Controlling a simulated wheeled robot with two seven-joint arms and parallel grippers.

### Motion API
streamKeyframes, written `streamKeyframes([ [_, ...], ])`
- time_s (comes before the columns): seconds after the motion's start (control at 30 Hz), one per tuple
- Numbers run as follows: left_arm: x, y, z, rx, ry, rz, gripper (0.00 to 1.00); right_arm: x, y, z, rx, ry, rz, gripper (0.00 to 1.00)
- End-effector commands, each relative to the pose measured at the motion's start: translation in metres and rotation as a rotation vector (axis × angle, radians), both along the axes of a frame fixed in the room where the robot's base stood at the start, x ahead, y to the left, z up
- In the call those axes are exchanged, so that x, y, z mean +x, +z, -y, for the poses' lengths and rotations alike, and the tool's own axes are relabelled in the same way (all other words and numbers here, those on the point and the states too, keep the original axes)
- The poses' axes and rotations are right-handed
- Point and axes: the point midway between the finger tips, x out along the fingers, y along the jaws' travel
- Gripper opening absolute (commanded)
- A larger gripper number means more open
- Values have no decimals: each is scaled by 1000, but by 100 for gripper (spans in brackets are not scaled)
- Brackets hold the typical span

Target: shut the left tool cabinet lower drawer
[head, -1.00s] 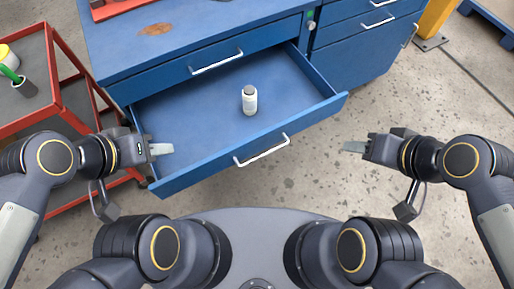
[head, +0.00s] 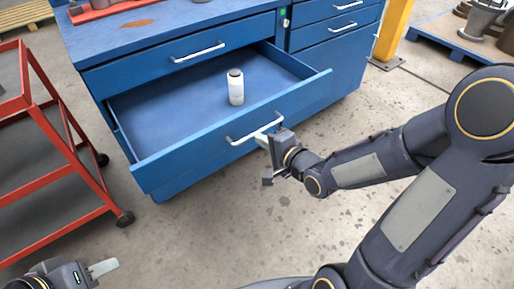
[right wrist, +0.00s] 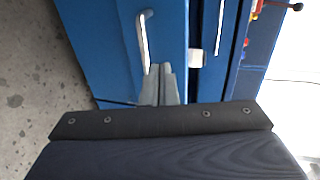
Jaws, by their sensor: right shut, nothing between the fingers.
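The lower drawer (head: 215,139) of the blue left tool cabinet (head: 150,52) stands pulled out, its front facing me. Its pale bar handle (head: 254,130) is on the front panel; the handle also shows in the right wrist view (right wrist: 143,38). My right gripper (head: 265,140) is shut and empty, with its fingertips at the right end of the handle. In the right wrist view its fingers (right wrist: 160,85) are together close to the handle's end; I cannot tell whether they touch. My left gripper (head: 103,267) is low at the left, away from the drawer; its jaw gap is unclear.
A white bottle with a dark cap (head: 236,88) stands upright in the open drawer. The upper drawer (head: 190,58) is shut. A red trolley (head: 50,150) stands left of the cabinet. A yellow post (head: 393,32) and blue pallet (head: 455,45) are at back right. Floor before the drawer is clear.

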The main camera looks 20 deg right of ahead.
Motion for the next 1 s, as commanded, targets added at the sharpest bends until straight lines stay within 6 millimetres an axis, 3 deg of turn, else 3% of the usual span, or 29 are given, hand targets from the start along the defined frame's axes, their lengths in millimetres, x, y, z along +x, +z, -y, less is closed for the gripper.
streamKeyframes([
  [0.2, 0, -10, 0, 0, 0, 0, 36, 38, -15, -13, -2, 3, -2, 0],
  [0.4, 0, -14, 0, 0, 0, 0, 36, 61, -21, -21, -2, 3, -1, 0],
  [1.0, 0, -15, 0, 0, 0, 0, 36, 71, -23, -23, -2, 1, -1, 0],
])
